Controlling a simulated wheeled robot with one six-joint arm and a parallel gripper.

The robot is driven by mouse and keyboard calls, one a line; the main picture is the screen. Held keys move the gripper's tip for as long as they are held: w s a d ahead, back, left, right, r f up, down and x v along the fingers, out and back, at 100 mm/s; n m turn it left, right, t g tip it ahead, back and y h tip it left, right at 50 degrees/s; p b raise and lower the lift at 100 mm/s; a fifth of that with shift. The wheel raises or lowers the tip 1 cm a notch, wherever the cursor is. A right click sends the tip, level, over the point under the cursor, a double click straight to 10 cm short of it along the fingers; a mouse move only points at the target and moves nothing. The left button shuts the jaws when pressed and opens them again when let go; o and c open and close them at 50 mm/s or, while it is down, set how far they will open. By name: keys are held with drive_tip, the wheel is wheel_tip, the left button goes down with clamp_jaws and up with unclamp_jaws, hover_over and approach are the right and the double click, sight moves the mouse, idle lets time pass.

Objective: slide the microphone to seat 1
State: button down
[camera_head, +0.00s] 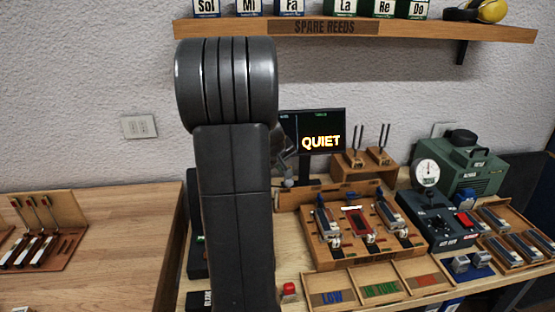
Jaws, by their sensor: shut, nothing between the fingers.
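My arm fills the left middle of the view and hides much of the bench behind it. Only a grey sliver of my gripper (284,148) shows past the arm's right edge, in front of the screen's left side; its fingers are mostly hidden, and it is shut with nothing held. A small grey rounded piece (288,183) just below may be the microphone, but it is too small and covered to be sure. Right of it, a wooden fixture (310,251) carries several metal-and-red reed parts in a row. Seat numbers cannot be read, so I cannot tell which is seat 1.
A screen (321,129) reads QUIET. Tuning forks stand on a wooden block (365,168). A dark gauge unit (440,223) and green machine (475,170) are at right. Labelled trays (387,303) line the front. The left table (120,240) is mostly clear. A shelf (400,28) hangs above.

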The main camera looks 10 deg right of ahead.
drive_tip(key=shift+x, duration=1.25)
drive_tip(key=d+p, duration=0.4)
drive_tip(key=d, duration=0.5)
drive_tip(key=shift+p, duration=0.4)
drive_tip(key=shift+d, duration=0.1)
